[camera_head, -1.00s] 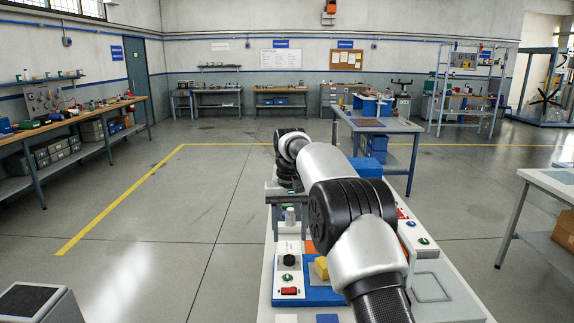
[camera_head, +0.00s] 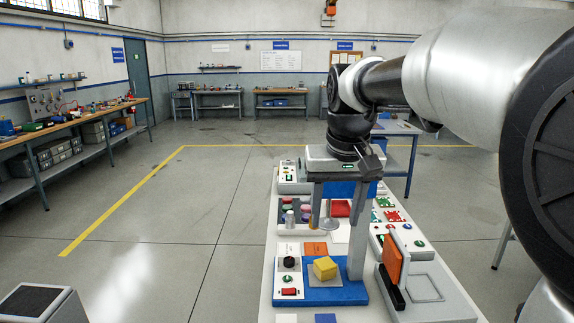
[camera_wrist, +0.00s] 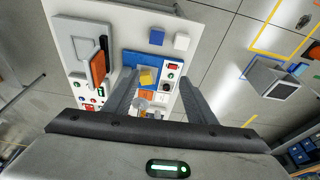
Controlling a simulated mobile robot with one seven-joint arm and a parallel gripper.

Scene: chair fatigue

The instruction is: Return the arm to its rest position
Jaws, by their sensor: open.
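My gripper (camera_head: 336,248) hangs from my bent arm above the white workbench, fingers pointing down. It is open and its fingers are well apart. In the wrist view my gripper (camera_wrist: 160,82) shows nothing held between the fingers. The yellow block (camera_head: 325,267) sits on a grey pad on the blue board (camera_head: 337,294), close below and in front of the gripper. In the wrist view the yellow block (camera_wrist: 148,77) appears between the fingertips, but apart from them. My upper arm covers the right side of the head view.
An orange panel (camera_head: 392,262) stands upright in a grey tray at the bench's right. Colored jars (camera_head: 304,213), a red switch (camera_head: 289,292) and green-and-red parts (camera_head: 393,215) are on the bench. A grey bin (camera_head: 40,303) stands left. The floor between is clear.

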